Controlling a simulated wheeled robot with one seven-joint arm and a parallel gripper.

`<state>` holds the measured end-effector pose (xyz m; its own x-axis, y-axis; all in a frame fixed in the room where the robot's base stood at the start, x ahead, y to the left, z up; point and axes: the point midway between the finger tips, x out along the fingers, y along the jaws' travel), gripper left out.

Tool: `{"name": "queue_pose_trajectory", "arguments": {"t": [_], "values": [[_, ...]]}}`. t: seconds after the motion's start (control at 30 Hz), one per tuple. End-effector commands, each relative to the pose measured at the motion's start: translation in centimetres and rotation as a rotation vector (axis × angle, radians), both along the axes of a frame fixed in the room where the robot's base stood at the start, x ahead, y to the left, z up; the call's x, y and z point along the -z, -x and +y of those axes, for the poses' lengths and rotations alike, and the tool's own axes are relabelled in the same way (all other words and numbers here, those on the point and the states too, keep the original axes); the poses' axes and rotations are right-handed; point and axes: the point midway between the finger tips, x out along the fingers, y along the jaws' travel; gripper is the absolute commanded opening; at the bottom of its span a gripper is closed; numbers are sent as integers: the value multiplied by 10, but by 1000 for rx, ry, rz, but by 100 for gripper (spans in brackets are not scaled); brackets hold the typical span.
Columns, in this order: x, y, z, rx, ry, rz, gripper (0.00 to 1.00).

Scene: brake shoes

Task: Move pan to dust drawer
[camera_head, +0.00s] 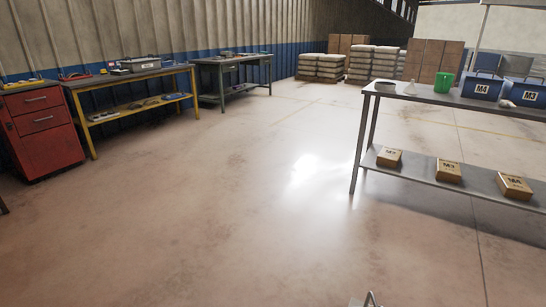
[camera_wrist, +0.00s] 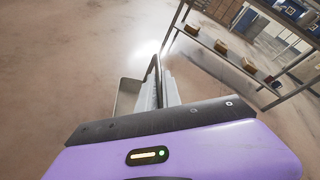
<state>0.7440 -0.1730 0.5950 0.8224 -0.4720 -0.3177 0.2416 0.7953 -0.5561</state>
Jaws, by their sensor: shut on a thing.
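My gripper (camera_wrist: 157,80) shows in the wrist view, with its purple body at the bottom and its grey fingers pointing away. It is shut on a pale grey-beige, shallow thing, probably the pan (camera_wrist: 126,96), which shows left of the fingers. Most of the pan is hidden by the fingers and the gripper body. In the head view only a small grey metal piece shows at the bottom edge; I cannot tell whether it is pan or gripper. A red cabinet (camera_head: 43,134) with drawers stands at the far left. No drawer is marked as the dust drawer.
A yellow-legged bench (camera_head: 88,82) and a dark green bench (camera_head: 231,60) line the left wall. A metal shelf table (camera_head: 425,95) at the right holds blue bins (camera_head: 483,88), a green mug (camera_head: 443,82) and cardboard boxes (camera_head: 447,172). The middle floor is clear.

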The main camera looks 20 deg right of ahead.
Motion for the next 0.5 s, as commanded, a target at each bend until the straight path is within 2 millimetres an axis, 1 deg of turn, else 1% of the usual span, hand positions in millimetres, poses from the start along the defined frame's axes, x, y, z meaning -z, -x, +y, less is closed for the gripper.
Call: {"name": "queue_pose_trajectory", "arguments": {"t": [0.03, 0.3, 0.5], "values": [[-5, -3, 16, -48, 2, -1, 0], [-23, -13, 82, -259, 2, 0, 0], [-29, -16, 119, -373, 2, 0, 0]]}}
